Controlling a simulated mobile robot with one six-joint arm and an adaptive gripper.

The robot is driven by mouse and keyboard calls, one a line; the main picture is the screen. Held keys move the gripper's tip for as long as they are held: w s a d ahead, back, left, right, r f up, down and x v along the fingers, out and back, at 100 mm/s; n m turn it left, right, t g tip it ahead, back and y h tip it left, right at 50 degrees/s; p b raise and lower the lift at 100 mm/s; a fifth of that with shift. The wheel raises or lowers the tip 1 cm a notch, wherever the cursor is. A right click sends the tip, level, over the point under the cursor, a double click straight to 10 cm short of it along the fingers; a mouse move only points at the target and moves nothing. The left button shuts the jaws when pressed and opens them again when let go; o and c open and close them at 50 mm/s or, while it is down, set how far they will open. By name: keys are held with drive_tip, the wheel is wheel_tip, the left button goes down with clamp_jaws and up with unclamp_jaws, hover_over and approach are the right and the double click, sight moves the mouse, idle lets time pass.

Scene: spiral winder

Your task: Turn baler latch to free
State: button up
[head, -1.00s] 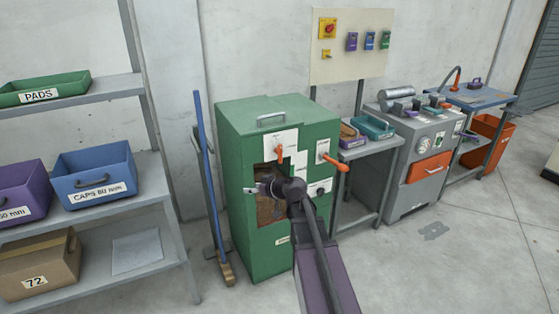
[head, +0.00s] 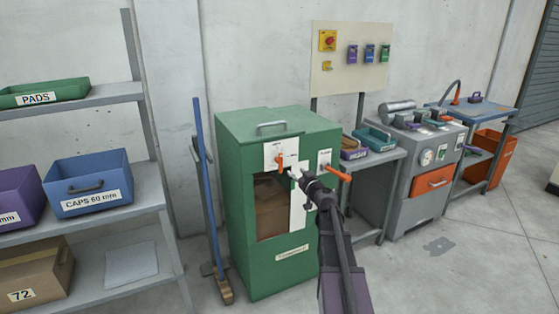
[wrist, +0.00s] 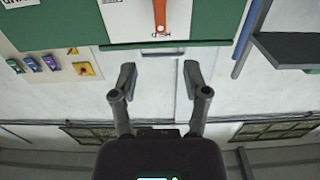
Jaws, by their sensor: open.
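The baler is a green cabinet (head: 285,270) with a dark opening in its front, seen in the head view. An orange lever (head: 280,160) hangs down on a white plate at its upper front. A second orange lever (head: 337,173) points right and slightly down on another plate. I cannot read for sure which plate is marked latch. My gripper (head: 294,173) is open and empty, just below and right of the hanging lever. In the wrist view an orange lever (wrist: 160,12) on a white plate lies beyond my open fingers (wrist: 158,78), apart from them.
Shelves with bins (head: 88,182) stand at the left, and a broom (head: 207,190) leans between them and the baler. A side table with trays (head: 375,137) and a grey machine (head: 425,175) stand to the right.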

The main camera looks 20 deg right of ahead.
sight(281, 159)
drive_tip(key=shift+w, duration=0.1)
drive_tip(key=w, duration=1.3)
drive_tip(key=shift+w+a, duration=0.25)
drive_tip(key=shift+w, duration=0.05)
